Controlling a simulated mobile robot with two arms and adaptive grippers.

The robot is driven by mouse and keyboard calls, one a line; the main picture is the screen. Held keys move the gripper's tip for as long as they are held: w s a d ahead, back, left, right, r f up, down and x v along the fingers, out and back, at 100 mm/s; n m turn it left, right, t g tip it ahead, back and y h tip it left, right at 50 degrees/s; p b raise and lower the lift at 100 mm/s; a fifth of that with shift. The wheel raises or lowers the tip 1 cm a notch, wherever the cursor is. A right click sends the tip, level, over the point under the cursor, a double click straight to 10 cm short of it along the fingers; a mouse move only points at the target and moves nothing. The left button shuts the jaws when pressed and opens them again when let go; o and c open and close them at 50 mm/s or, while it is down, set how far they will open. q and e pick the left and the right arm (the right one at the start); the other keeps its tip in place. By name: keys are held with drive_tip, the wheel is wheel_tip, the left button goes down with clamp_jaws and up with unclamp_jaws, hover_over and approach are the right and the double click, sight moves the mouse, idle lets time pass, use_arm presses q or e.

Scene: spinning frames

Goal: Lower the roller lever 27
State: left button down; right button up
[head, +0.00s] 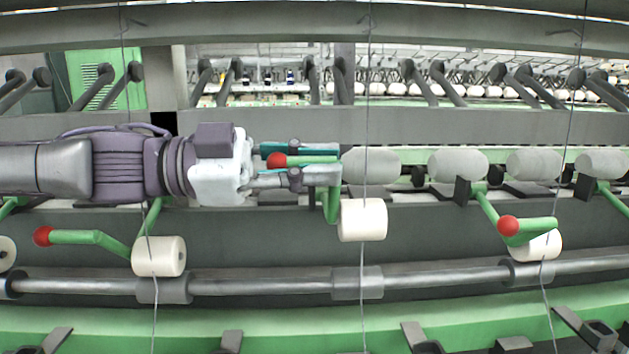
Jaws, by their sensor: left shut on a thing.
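A green roller lever with a red ball end (277,160) sits in the middle of the head view. My left gripper (325,165) reaches in from the left and is shut on this lever, with one finger above and one below its arm. The lever's green stem (332,207) goes down behind a white roller (362,220). I cannot read any number on the levers. My right gripper is not in view.
Another green lever with a red ball (43,236) is at the left by a white roller (159,257). A third red-ended lever (508,226) is at the right. A metal bar (260,284) runs below, and thin threads hang down in front.

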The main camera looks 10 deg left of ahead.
use_arm(q)
drive_tip(key=shift+s+f+m+b, duration=0.25)
drive_tip(key=shift+f+m+b, duration=0.15)
drive_tip(key=c, duration=1.2)
unclamp_jaws()
drive_tip(key=shift+o, duration=0.2)
drive_tip(key=s+a, duration=0.2)
drive_tip(key=a, duration=0.9)
drive_tip(key=shift+s+a, duration=0.15)
drive_tip(key=shift+a, duration=0.25)
